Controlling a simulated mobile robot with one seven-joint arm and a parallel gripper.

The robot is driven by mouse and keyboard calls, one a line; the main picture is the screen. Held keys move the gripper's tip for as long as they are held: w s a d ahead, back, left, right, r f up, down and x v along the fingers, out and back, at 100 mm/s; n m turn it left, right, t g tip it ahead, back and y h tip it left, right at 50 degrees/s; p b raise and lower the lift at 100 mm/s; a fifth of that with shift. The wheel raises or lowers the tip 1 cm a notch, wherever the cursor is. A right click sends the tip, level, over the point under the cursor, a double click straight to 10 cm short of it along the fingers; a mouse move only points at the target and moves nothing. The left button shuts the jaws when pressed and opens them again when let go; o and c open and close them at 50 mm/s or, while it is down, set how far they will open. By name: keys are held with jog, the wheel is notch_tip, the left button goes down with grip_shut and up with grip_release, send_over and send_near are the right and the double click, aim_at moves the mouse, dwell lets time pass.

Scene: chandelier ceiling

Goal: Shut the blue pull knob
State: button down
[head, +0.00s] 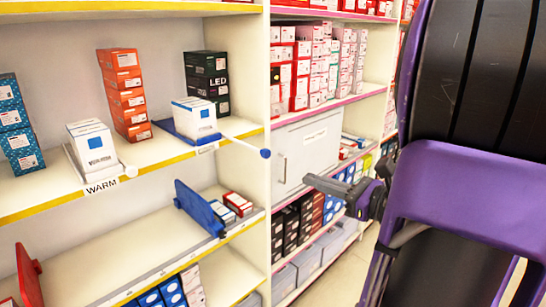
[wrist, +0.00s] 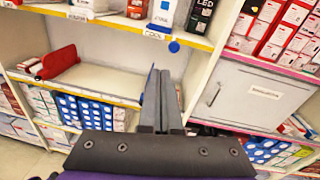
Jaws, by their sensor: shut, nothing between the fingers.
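The blue pull knob (head: 265,153) is a small ball on the end of a white rod. The rod sticks out past the yellow shelf edge from a blue tray (head: 172,130) carrying a white box (head: 194,117). The knob also shows in the wrist view (wrist: 174,46), just beyond my fingertips. My gripper (head: 308,179) is shut and empty, in front of the shelves. In the head view it is below and to the right of the knob, apart from it. It also shows in the wrist view (wrist: 161,72), fingers pointing toward the shelf.
A white knob (head: 131,171) sits by the "WARM" label (head: 101,187) on the same shelf. Below, a blue divider (head: 198,208) and a red divider (head: 29,276) stand on the lower shelf. A grey cabinet door (head: 308,152) is to the right. Boxes fill the other shelves.

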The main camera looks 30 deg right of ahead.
jog(key=d+m+t+h, duration=0.1)
jog(key=d+m, duration=0.1)
send_near(237, 140)
jog(key=v, duration=0.5)
jog(key=shift+w+f, duration=0.1)
jog(key=b+x, duration=0.2)
jog(key=x, duration=1.1)
jog(key=shift+w+a+f+b, duration=0.1)
jog(key=shift+w+a+b, duration=0.05)
jog(key=shift+w+b, duration=0.2)
jog(key=shift+w+a, duration=0.15)
jog(key=shift+w, duration=0.15)
jog(key=shift+w+r, duration=0.1)
jog(key=shift+r, duration=0.25)
